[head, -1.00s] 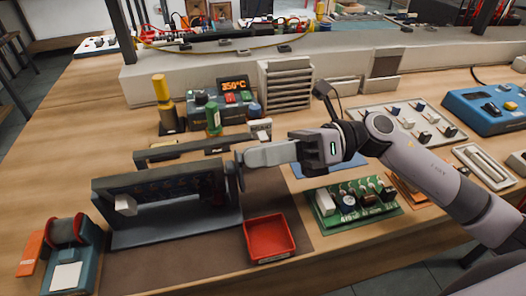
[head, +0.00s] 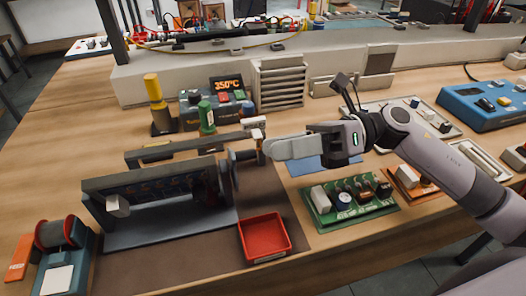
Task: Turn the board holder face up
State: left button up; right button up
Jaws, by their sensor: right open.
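The board holder (head: 140,182) is a dark grey frame on a blue-grey base (head: 170,228), left of centre in the head view. A dark board with components facing down or away shows in shadow inside it. A round dark knob (head: 233,172) is at its right end. My right gripper (head: 268,149) is just right of the knob, its pale fingers pointing left, apart from the knob as far as I can see. It is open and empty, though the gap between its fingers is hard to see. My left gripper is not in view.
A red tray (head: 264,238) lies in front of the holder on a brown mat. A green circuit board (head: 350,201) is to the right. A solder reel (head: 62,236) stands front left. A soldering station (head: 215,102) and green bottle (head: 206,117) stand behind.

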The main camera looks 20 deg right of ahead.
aim_at(246, 151)
jog(key=d, duration=0.2)
jog(key=shift+d, duration=0.4)
jog(key=shift+a+n, duration=1.45)
jog(key=shift+n, duration=0.8)
jog(key=shift+a+n, duration=1.5)
jog(key=shift+n, duration=0.8)
jog(key=shift+a+n, duration=1.45)
jog(key=shift+n, duration=0.8)
